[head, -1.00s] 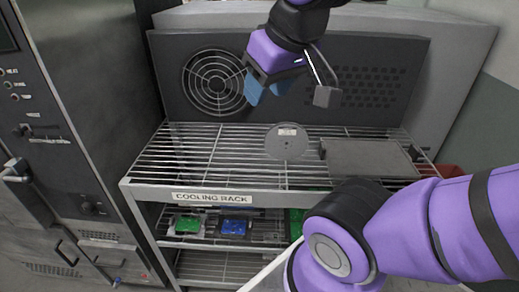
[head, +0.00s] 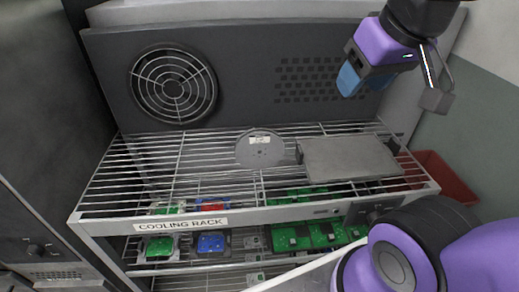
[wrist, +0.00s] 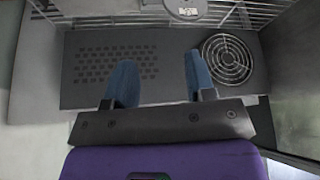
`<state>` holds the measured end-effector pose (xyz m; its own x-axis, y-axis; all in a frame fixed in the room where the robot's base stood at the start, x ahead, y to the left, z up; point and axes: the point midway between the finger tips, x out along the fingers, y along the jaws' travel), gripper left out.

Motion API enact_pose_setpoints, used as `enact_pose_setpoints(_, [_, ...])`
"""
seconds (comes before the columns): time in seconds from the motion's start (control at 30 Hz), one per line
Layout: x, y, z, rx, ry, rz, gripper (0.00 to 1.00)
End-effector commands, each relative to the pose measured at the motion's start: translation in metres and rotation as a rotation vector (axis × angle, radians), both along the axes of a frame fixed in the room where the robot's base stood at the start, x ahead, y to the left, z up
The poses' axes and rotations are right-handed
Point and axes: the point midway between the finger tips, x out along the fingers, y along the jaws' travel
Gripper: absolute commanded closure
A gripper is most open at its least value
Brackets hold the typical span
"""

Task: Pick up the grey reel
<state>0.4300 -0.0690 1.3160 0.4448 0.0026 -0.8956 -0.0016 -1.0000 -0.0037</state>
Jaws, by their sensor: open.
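The grey reel (head: 260,149) is a flat disc with a small white label. It lies on the top wire shelf of the cooling rack (head: 120,215), left of a flat grey plate. In the wrist view the reel (wrist: 186,8) shows at the top edge, partly cut off. My gripper (head: 361,82) is up at the right, above the shelf and in front of the dark back panel, apart from the reel. Its two blue fingers (wrist: 160,75) are spread with nothing between them.
The grey plate (head: 348,158) lies on the shelf right of the reel. The dark panel with a round fan grille (head: 173,88) stands behind. Green boards (head: 305,237) and a blue part (head: 211,243) sit on lower shelves. A red bin (head: 446,178) is at the right.

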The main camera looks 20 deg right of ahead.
Motion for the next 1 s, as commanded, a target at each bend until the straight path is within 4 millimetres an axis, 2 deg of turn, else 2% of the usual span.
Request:
enact_pose_setpoints(0.17, [0.014, 0.003, -0.002, 0.050, 0.028, -0.072, 0.50])
enact_pose_setpoints(0.47, [0.082, 0.019, -0.025, 0.296, 0.164, -0.461, 0.50])
enact_pose_setpoints(0.77, [0.153, 0.029, -0.068, 0.522, 0.327, -0.921, 0.50])
enact_pose_setpoints(1.0, [0.205, 0.032, -0.116, 0.670, 0.464, -1.317, 0.50])
